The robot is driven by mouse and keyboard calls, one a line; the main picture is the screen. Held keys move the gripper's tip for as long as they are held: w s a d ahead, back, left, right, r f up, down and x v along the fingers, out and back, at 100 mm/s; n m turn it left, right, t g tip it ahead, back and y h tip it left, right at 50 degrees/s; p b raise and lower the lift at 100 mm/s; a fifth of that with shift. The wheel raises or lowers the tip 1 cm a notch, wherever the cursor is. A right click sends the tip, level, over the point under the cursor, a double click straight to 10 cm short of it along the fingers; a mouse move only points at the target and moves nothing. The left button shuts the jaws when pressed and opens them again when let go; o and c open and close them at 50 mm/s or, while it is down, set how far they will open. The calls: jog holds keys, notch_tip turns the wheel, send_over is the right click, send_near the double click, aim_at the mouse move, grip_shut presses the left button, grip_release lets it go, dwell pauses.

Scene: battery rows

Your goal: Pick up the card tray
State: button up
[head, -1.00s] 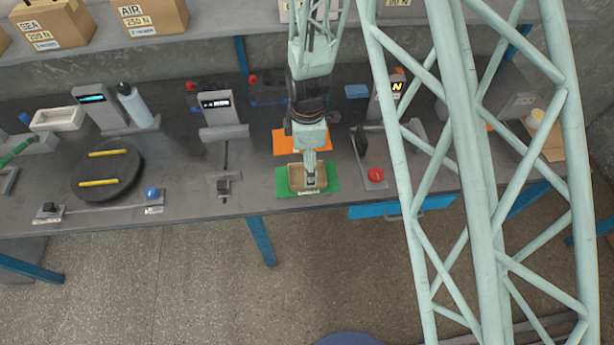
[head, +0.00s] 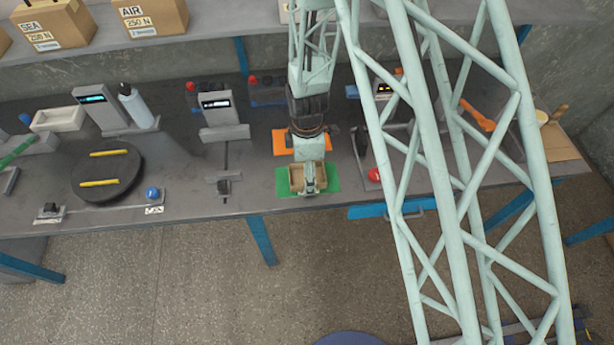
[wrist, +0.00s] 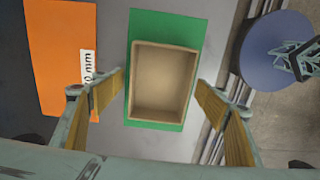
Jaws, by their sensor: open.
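The card tray is a small open tan box. In the wrist view the card tray (wrist: 163,82) looks empty and sits on a green mat (wrist: 166,24). In the head view the card tray (head: 297,178) is on the green mat (head: 331,180) near the bench's front edge, partly hidden by my gripper. My gripper (head: 308,187) is over the tray. In the wrist view my gripper (wrist: 166,100) is open, with one yellow-padded finger on each side of the tray. Gaps show between fingers and tray walls. I cannot tell the exact height of the fingertips.
An orange mat (head: 283,142) lies behind the green one. A slide fixture with a display (head: 216,104) stands to the left, and a red button (head: 374,174) to the right. A black turntable (head: 107,188) is farther left. The bench edge is close in front.

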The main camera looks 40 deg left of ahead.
jog(key=shift+f, duration=0.15)
jog(key=shift+c, duration=0.2)
dwell(0.3)
jog(key=c, duration=0.8)
